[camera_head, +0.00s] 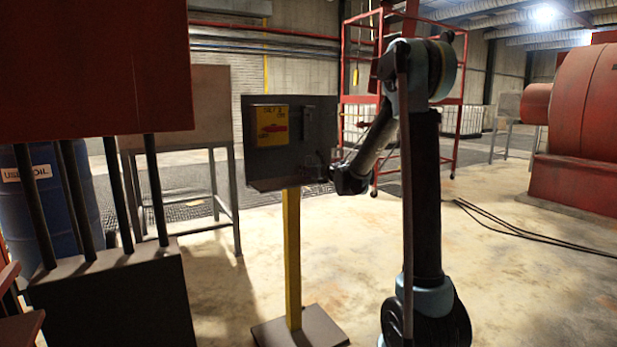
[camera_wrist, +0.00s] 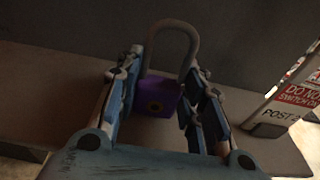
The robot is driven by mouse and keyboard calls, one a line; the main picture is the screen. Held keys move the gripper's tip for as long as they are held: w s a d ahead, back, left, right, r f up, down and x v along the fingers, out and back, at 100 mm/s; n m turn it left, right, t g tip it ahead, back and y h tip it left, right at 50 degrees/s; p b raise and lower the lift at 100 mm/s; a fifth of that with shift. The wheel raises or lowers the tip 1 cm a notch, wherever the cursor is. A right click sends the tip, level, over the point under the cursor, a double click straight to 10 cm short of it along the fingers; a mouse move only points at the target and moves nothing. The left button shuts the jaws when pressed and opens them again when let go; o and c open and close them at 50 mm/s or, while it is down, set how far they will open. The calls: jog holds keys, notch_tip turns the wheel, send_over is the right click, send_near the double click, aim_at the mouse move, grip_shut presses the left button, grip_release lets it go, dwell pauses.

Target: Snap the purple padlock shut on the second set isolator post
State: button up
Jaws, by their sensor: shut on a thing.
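The purple padlock (camera_wrist: 157,97) is between the fingers of my gripper (camera_wrist: 158,103) in the wrist view, with its grey shackle (camera_wrist: 172,28) pointing up and away. My gripper is shut on the padlock body. The isolator post (camera_head: 292,250) is a yellow stand carrying a dark panel with a yellow plate and red handle (camera_head: 272,125). In the head view my gripper (camera_head: 325,168) is at the panel's lower right, over its small ledge; the padlock is too small to make out there. Whether the shackle is latched is unclear.
In the wrist view, a tag reading "POST 2" (camera_wrist: 275,114) with a red "DO NOT SWITCH ON" label stands at the right, near the ledge (camera_wrist: 50,90). A blue drum (camera_head: 45,200) and a dark block with rods are left. Cables (camera_head: 530,232) lie on the floor at right.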

jog(key=shift+r, duration=0.1)
jog(key=shift+s+d+r, duration=0.1)
jog(key=shift+s+r, duration=0.05)
jog(key=shift+r, duration=0.15)
notch_tip(320, 180, up, 6)
jog(key=shift+r, duration=0.1)
jog(key=f+v, duration=0.1)
jog(key=v, duration=0.5)
jog(key=f+v, duration=0.1)
jog(key=v, duration=0.6)
jog(key=f+v, duration=0.1)
jog(key=v, duration=0.5)
jog(key=shift+s+d, duration=0.25)
jog(key=shift+s, duration=0.05)
jog(key=w+a+r, duration=0.1)
jog(key=w+r, duration=0.3)
jog(key=w+a+r, duration=0.2)
jog(key=w+r, duration=0.1)
jog(key=r, duration=0.1)
jog(key=w+a+r, duration=0.2)
jog(key=w+r, duration=0.2)
jog(key=shift+w+a, duration=0.25)
jog(key=shift+w, duration=0.05)
jog(key=shift+w+a, duration=0.25)
jog(key=shift+w, duration=0.15)
jog(key=shift+w+a, duration=0.25)
jog(key=shift+w, duration=0.05)
jog(key=shift+w+a+f, duration=0.1)
jog(key=shift+w+a, duration=0.05)
jog(key=shift+w, duration=0.15)
